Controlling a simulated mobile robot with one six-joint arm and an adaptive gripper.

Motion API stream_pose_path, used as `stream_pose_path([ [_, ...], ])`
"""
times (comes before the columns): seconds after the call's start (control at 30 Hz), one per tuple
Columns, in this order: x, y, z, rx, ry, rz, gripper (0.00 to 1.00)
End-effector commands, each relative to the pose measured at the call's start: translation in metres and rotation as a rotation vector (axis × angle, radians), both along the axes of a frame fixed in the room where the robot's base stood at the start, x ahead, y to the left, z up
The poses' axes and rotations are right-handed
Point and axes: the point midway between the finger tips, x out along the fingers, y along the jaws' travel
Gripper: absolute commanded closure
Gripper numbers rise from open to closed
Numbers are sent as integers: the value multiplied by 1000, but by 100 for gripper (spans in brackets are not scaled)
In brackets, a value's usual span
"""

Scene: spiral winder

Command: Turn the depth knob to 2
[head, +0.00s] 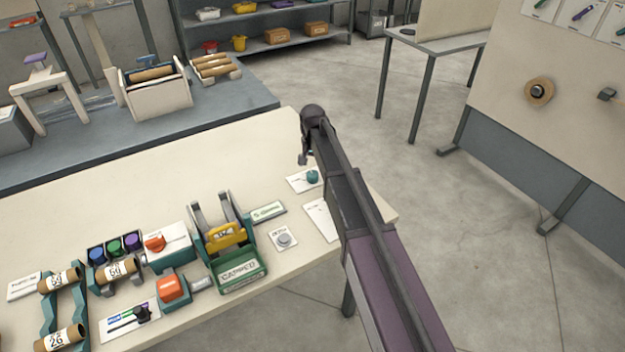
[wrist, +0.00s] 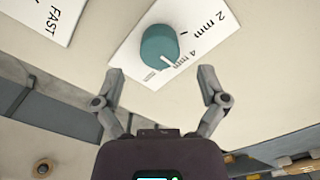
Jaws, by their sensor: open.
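The depth knob (wrist: 160,45) is a round teal knob on a white label plate (wrist: 199,43) in the wrist view. The plate reads "2 mm" at upper right and "4 mm" nearer my gripper; a smaller marking beside it is too small to read. The knob's white pointer line is at its lower edge, near the "4 mm" text and away from "2 mm". My gripper (wrist: 161,74) is open, its two fingers spread either side of the knob's near side, apart from it. In the head view the knob (head: 312,177) sits at the table's right end, by my gripper (head: 304,158).
A white card reading "FAST" (wrist: 52,18) lies left of the knob plate. In the head view, a round grey button (head: 284,240), a green device (head: 240,272) and a yellow block (head: 227,235) stand left on the cream table (head: 150,190). The tabletop behind is clear.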

Motion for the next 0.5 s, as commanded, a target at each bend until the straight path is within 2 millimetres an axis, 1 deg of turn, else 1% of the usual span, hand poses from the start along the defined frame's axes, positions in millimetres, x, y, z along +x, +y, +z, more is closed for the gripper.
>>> stream_pose_path([
  [0.03,0,0,-8,0,0,0,8],
  [0.1,0,0,-14,0,0,0,8],
  [0.3,0,0,-28,0,0,0,8],
  [0.5,0,0,-39,0,0,0,8],
])
